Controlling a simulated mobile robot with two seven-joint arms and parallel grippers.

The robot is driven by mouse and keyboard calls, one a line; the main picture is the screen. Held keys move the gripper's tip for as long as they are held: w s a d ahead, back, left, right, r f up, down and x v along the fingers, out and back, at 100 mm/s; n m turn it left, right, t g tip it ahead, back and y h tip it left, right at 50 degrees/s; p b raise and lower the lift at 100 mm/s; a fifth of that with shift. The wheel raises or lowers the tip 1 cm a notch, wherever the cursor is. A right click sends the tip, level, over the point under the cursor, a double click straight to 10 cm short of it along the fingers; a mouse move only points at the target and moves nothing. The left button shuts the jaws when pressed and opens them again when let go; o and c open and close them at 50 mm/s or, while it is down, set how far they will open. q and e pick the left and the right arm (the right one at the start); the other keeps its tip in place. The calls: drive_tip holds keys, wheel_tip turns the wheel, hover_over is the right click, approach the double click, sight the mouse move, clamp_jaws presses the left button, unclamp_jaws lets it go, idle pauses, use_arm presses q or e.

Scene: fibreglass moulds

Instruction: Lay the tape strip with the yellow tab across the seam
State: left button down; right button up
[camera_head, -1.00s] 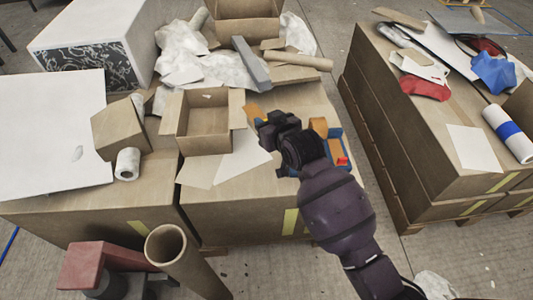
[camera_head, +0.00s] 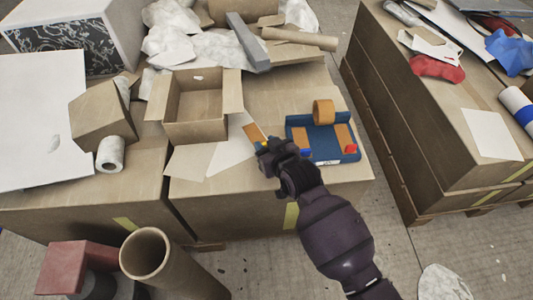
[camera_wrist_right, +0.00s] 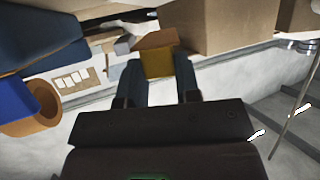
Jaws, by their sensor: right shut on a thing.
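My right gripper (camera_head: 262,144) is shut on an orange-brown tape strip (camera_head: 251,131) with a yellow tab. In the right wrist view the yellow tab (camera_wrist_right: 157,64) sits between the two fingers, and the strip (camera_wrist_right: 156,40) sticks out beyond them. The gripper is over the cardboard surface, just left of a blue tray (camera_head: 325,159). A pale sheet (camera_head: 231,146) and a cream sheet (camera_head: 190,162) meet along a line left of the gripper; I cannot tell whether this is the seam. My left gripper is not in view.
The tray holds an orange tape roll (camera_head: 323,112), other strips and a red tab (camera_head: 351,149). An open carton (camera_head: 200,105) stands behind the sheets. A grey bar (camera_head: 248,42) and cardboard tube (camera_head: 299,39) lie behind. A gap separates the right-hand stack (camera_head: 430,150).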

wheel_tip(320, 180, down, 4)
drive_tip(key=shift+f+b, duration=0.25)
drive_tip(key=shift+b, duration=0.35)
drive_tip(key=shift+r, duration=0.25)
drive_tip(key=shift+f, duration=0.2)
drive_tip(key=o, duration=0.9)
drive_tip(key=shift+r, duration=0.15)
